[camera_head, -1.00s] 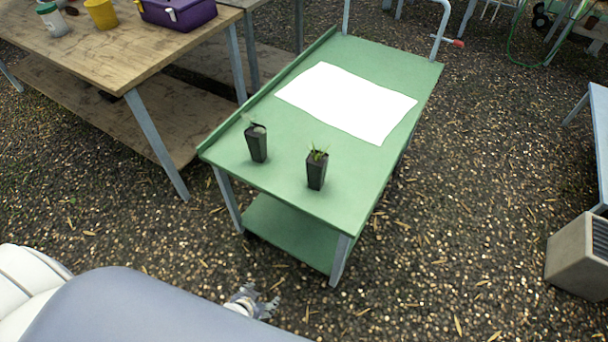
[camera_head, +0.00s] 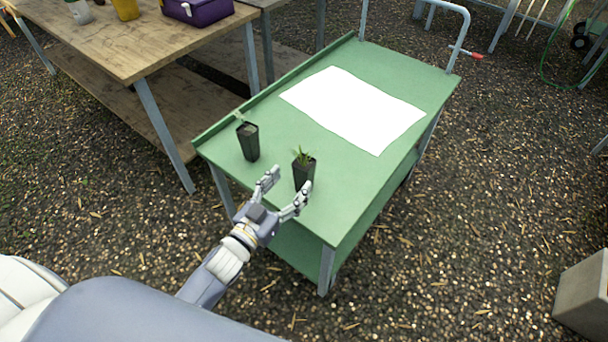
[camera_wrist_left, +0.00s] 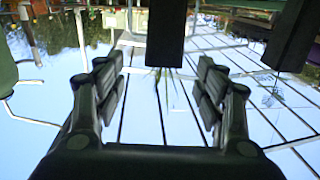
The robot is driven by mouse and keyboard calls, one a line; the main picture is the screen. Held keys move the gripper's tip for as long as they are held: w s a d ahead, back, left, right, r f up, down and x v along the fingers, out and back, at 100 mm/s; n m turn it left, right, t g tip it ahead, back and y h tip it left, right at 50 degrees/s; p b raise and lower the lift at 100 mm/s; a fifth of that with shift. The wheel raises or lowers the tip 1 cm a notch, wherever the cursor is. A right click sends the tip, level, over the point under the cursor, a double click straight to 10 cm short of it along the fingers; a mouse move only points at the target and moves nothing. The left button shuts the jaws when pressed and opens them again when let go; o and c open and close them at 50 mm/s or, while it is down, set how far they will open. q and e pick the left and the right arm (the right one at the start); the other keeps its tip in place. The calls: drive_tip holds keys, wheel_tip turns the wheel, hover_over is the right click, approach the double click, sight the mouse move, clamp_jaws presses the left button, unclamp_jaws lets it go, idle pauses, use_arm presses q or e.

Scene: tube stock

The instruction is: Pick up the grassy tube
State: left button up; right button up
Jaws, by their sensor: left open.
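The grassy tube (camera_head: 303,173) is a small black square pot with a green grass tuft, upright near the front edge of the green cart (camera_head: 375,180). My left gripper (camera_head: 287,184) is open and empty, just in front of this tube, its right finger overlapping the tube's lower part in the head view. In the left wrist view, which looks upside down, the tube (camera_wrist_left: 166,35) hangs in from the top, roughly between the open fingers (camera_wrist_left: 162,80) and beyond them. A second black tube (camera_head: 248,142) with a small plant stands to the left; it also shows in the wrist view (camera_wrist_left: 291,35). My right gripper is not in view.
A white sheet (camera_head: 352,108) lies on the cart behind the tubes. The cart has a raised left edge and a handle (camera_head: 460,40) at the back. A wooden table (camera_head: 130,45) with a purple box (camera_head: 197,10) stands left. A grey box (camera_head: 585,300) stands on the gravel at right.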

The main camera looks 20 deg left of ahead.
sight(299, 170)
use_arm(q)
drive_tip(key=x, duration=0.2)
drive_tip(key=shift+w, duration=0.4)
drive_tip(key=x, duration=0.4)
drive_tip(key=shift+w+p, duration=0.3)
drive_tip(key=shift+w, duration=0.05)
drive_tip(key=shift+w+f, duration=0.1)
drive_tip(key=shift+w, duration=0.15)
drive_tip(key=c, duration=1.2)
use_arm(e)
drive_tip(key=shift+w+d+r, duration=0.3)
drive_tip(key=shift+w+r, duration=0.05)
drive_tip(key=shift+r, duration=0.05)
